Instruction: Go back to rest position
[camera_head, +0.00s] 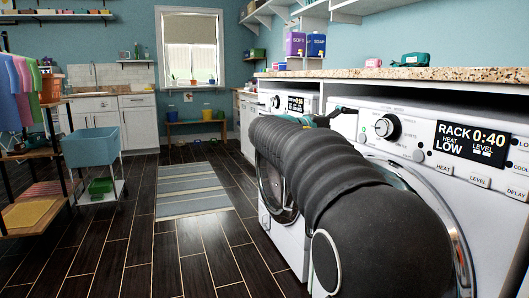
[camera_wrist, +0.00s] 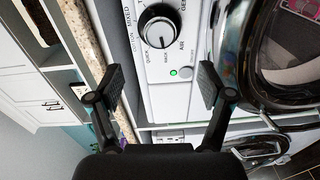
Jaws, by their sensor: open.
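My gripper shows in the wrist view (camera_wrist: 160,88) with its two black fingers spread apart and nothing between them. It is in front of a white washer panel (camera_wrist: 168,70) with a dial (camera_wrist: 158,28) and a small green light. In the head view my dark ribbed arm stretches forward across the front of the near machine (camera_head: 405,130), whose display reads RACK 0:40. My gripper is mostly hidden behind the arm there, near the gap between the two machines. The farther machine (camera_head: 290,103) has a round door facing the aisle.
A striped rug (camera_head: 190,190) lies on the dark floor. A blue tub (camera_head: 90,147) and a clothes rack stand at left.

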